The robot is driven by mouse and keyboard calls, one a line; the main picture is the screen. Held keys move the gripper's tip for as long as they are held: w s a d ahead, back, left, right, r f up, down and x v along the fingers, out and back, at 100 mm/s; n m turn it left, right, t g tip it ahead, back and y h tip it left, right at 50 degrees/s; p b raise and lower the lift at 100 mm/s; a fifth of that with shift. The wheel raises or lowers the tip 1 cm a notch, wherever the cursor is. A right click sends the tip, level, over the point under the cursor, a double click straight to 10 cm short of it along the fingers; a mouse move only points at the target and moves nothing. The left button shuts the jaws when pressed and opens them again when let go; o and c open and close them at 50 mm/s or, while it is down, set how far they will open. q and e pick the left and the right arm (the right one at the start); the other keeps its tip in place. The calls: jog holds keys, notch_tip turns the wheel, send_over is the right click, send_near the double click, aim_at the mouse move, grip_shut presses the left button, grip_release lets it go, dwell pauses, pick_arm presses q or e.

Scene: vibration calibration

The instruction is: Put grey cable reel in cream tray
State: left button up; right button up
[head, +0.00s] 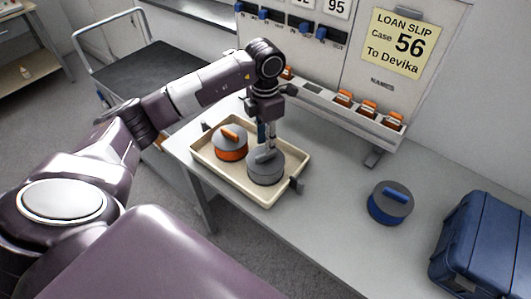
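The grey cable reel (266,172) is a round drum with a handle on top. It is inside the walls of the cream tray (254,196), in its right part; I cannot tell if it rests on the tray floor. My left gripper (267,152) points down from above, its fingertips at the reel's handle. The fingers look close together, but they overlap the handle, so their grip on it is unclear. An orange reel (231,148) with a grey top sits in the tray's left part, beside the grey reel. My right gripper is not in view.
A blue reel (390,206) with a grey top stands on the grey table (338,225), right of the tray. A blue case (485,249) is at the right edge. Behind stands a panel (341,62) with a ledge of orange items. The table between tray and blue reel is clear.

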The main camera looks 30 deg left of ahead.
pick_arm(q)
notch_tip(320, 180, up, 7)
jog(key=b, duration=0.1)
jog(key=shift+f, duration=0.1)
dwell(0.6)
